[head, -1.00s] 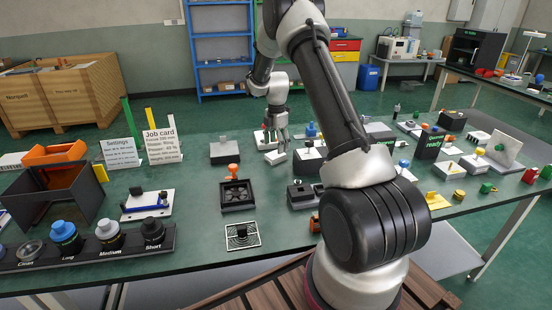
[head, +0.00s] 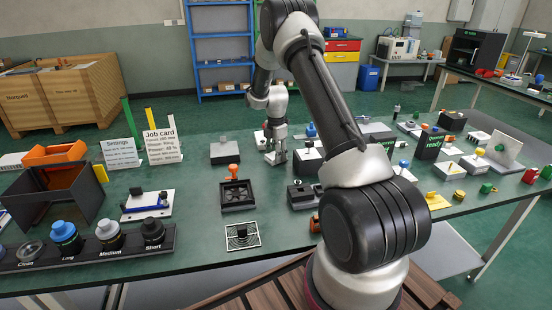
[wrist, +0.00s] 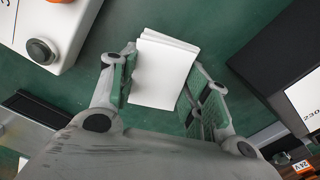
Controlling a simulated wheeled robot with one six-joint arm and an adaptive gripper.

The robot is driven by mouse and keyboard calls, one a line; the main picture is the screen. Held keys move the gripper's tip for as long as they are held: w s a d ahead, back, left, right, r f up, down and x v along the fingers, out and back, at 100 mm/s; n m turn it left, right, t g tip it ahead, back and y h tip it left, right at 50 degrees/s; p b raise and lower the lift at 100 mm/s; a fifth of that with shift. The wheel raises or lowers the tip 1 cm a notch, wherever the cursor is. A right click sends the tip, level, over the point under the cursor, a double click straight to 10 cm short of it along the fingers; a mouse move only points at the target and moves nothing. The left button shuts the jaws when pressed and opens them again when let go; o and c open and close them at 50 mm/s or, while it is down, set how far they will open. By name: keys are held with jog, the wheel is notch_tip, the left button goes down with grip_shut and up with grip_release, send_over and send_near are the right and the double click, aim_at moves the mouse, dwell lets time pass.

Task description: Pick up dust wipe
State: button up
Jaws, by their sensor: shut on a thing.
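The dust wipe is a stack of thin white sheets (wrist: 163,72) between my gripper's fingers in the wrist view. My gripper (wrist: 162,92) is shut on it, one finger pad along each side. In the head view my gripper (head: 276,157) is low at the table's far middle, and the wipe there is small and mostly hidden by the fingers. I cannot tell whether the wipe touches the table.
A white box with a dark round knob (wrist: 42,50) is left of my gripper, and a black box (wrist: 280,50) is close on its right. An orange-handled stamp (head: 233,172) and a black tray (head: 237,195) stand nearer on the green table (head: 190,240).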

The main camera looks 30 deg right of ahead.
notch_tip(320, 180, up, 10)
dwell(0.5)
jog(key=shift+o, duration=0.2)
